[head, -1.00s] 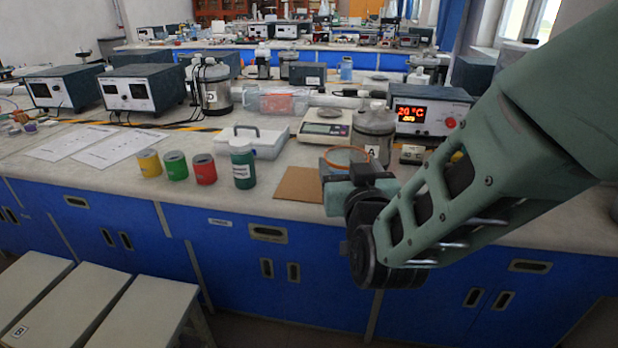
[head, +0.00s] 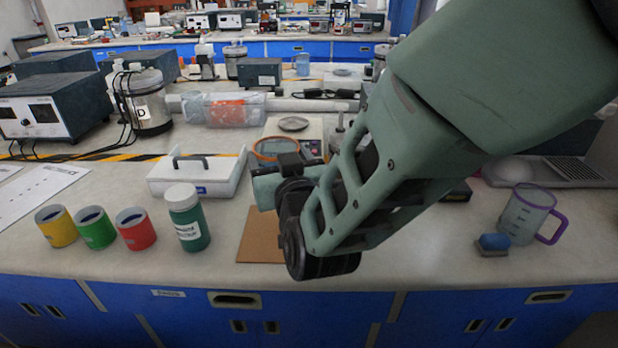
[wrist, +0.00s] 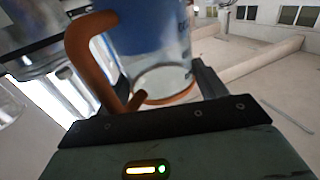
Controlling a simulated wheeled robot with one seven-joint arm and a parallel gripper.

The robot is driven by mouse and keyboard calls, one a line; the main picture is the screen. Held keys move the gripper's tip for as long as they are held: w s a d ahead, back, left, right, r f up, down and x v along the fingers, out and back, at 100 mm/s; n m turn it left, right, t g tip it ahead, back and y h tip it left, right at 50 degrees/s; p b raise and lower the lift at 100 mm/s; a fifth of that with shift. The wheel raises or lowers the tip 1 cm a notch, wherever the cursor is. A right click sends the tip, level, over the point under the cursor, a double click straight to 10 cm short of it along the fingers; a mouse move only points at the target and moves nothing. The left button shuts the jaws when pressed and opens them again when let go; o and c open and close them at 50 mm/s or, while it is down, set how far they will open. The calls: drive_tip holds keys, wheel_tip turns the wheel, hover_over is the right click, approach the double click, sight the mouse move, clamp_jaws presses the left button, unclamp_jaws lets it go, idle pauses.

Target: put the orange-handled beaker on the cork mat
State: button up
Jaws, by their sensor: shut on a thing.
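The orange-handled beaker (wrist: 155,45) is clear with blue on it and an orange base ring, and its orange handle (wrist: 90,60) curves on the left in the wrist view. My gripper (wrist: 160,88) is shut on it. In the head view the beaker's orange rim (head: 262,156) shows just beyond my gripper (head: 270,180); its lower part is hidden by my wrist. The brown cork mat (head: 257,245) lies flat on the bench, partly covered by my wrist. I cannot tell how high the beaker is above the bench.
A green-labelled bottle (head: 187,218) stands left of the mat, with red (head: 136,230), green and yellow cups beyond it. A white tray (head: 197,177) and a scale (head: 312,135) are behind. A purple-handled beaker (head: 524,215) and a blue block (head: 494,243) are at right.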

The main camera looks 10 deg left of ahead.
wheel_tip(320, 180, down, 9)
drive_tip(key=shift+r, duration=0.1)
idle(0.3)
drive_tip(key=shift+f, duration=0.2)
drive_tip(key=o, duration=1.7)
